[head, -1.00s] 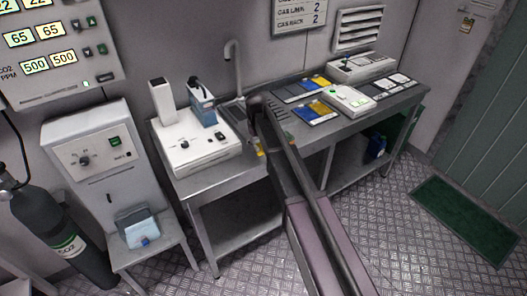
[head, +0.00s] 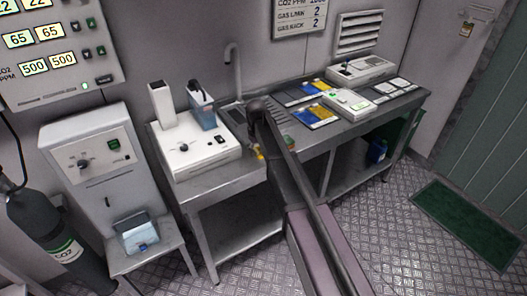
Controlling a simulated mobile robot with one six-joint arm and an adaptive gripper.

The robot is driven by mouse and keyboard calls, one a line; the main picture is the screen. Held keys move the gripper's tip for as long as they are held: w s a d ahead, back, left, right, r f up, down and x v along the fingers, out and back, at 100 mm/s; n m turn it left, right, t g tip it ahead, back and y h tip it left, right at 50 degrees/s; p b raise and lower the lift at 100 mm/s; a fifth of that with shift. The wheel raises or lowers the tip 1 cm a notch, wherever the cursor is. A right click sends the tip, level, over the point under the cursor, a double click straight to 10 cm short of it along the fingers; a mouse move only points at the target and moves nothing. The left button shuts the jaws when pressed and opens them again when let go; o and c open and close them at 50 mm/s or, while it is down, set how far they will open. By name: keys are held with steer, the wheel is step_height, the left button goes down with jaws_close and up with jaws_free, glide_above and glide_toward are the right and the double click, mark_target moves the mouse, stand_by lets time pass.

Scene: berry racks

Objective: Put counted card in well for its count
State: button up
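My arm reaches from the bottom of the head view up to the steel bench. Its dark end (head: 258,108) is over the bench between the white box device and the coloured panels; its fingers and anything in them cannot be made out. Two flat blue-and-yellow panels (head: 316,116) lie on the bench right of my arm. A dark tray with pale rectangles (head: 397,88) lies at the right end; it may hold the wells. No single counted card can be picked out at this size.
A white box device (head: 190,150) with a blue container (head: 203,112) stands on the left of the bench (head: 215,180). A small green-lit device (head: 347,105) and a larger grey one (head: 362,70) stand at right. A tap (head: 236,70) rises behind.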

jaws_close()
steer(key=shift+r, duration=0.15)
step_height(320, 180, up, 3)
steer(key=p, duration=0.3)
steer(key=shift+r+p, duration=0.2)
steer(key=shift+p, duration=0.2)
steer(key=s+d+r+p, duration=0.1)
steer(key=s+d, duration=0.1)
steer(key=s, duration=1.3)
steer(key=shift+s+d+r, duration=0.15)
steer(key=shift+s+d, duration=0.2)
steer(key=shift+d, duration=0.05)
